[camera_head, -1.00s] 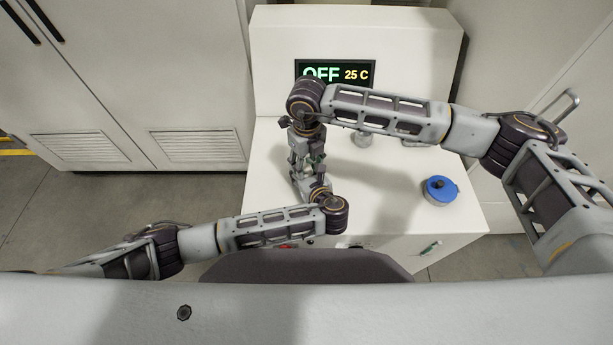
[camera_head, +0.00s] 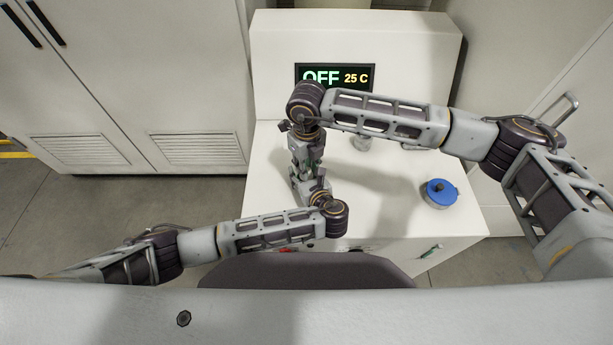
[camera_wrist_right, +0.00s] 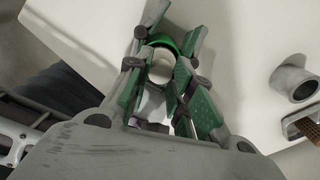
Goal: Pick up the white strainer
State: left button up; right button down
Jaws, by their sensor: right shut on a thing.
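In the right wrist view, the green-padded fingers of my right gripper (camera_wrist_right: 165,88) are closed around a white round thing (camera_wrist_right: 160,68), which looks like the white strainer. A green curved band shows just beyond it. In the head view, my right gripper (camera_head: 304,160) points down over the left part of the white worktop, and the strainer is hidden by the arms. My left gripper (camera_head: 303,184) is very close to the right one at the same spot. Its fingers are too small and covered to tell their state.
The white machine top (camera_head: 390,215) carries a blue-lidded pot (camera_head: 440,193) at right. A grey cup (camera_head: 362,143) stands near the back; it also shows in the right wrist view (camera_wrist_right: 292,82). A display (camera_head: 335,77) reads OFF, 25 C. The worktop's middle is clear.

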jog(key=shift+r, duration=0.1)
notch_tip(320, 180, up, 10)
dwell(0.7)
pick_arm(q)
jog(key=o, duration=1.1)
jog(key=shift+v, duration=6)
jog(key=shift+r, duration=0.1)
